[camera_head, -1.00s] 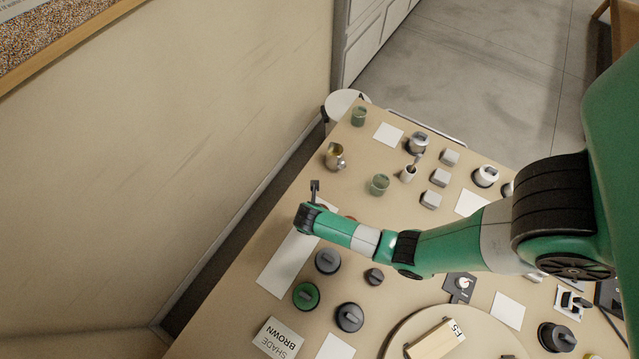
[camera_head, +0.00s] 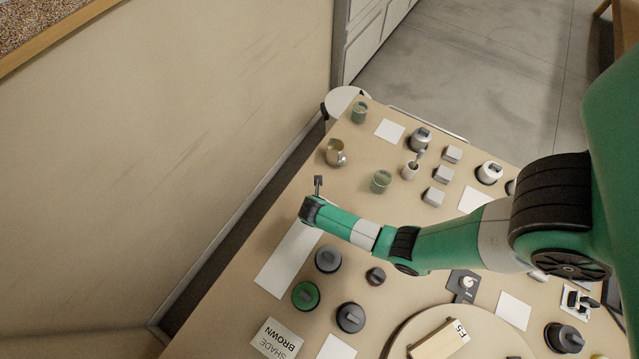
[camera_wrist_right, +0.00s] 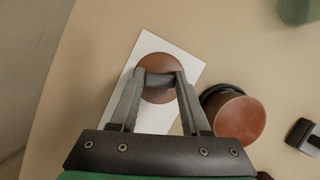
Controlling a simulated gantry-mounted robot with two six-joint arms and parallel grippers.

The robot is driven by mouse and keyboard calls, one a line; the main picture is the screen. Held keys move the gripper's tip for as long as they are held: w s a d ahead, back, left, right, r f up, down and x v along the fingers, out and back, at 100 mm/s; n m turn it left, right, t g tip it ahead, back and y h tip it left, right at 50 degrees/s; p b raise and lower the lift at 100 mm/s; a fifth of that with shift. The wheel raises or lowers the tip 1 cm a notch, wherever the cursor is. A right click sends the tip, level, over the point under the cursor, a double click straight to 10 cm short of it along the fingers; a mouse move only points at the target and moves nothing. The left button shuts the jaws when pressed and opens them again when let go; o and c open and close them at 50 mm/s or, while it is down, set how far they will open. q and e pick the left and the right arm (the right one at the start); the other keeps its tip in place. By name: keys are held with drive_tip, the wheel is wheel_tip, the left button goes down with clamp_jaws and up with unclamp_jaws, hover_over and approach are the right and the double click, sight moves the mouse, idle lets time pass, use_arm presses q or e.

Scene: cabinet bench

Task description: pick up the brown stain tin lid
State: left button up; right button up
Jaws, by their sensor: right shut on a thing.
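The brown lid (camera_wrist_right: 157,62) is a round reddish-brown disc with a dark bar handle, in the upper middle of the right wrist view. My right gripper (camera_wrist_right: 159,80) is shut on its handle, one finger on each side. The lid is over a white card (camera_wrist_right: 192,62); I cannot tell whether it touches it. An open-looking brown tin (camera_wrist_right: 238,120) stands just right of the lid. In the head view my right gripper (camera_head: 318,186) is above the long white card (camera_head: 288,262), and my arm hides the lid. My left gripper is not in view.
Near the card are a grey lid (camera_head: 328,259), a green lid (camera_head: 305,296), a dark lid (camera_head: 350,317) and a "SHADE BROWN" sign (camera_head: 276,338). Green jars, a metal jug (camera_head: 336,152) and grey blocks stand farther back. A wall runs along the left.

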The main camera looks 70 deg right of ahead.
clamp_jaws()
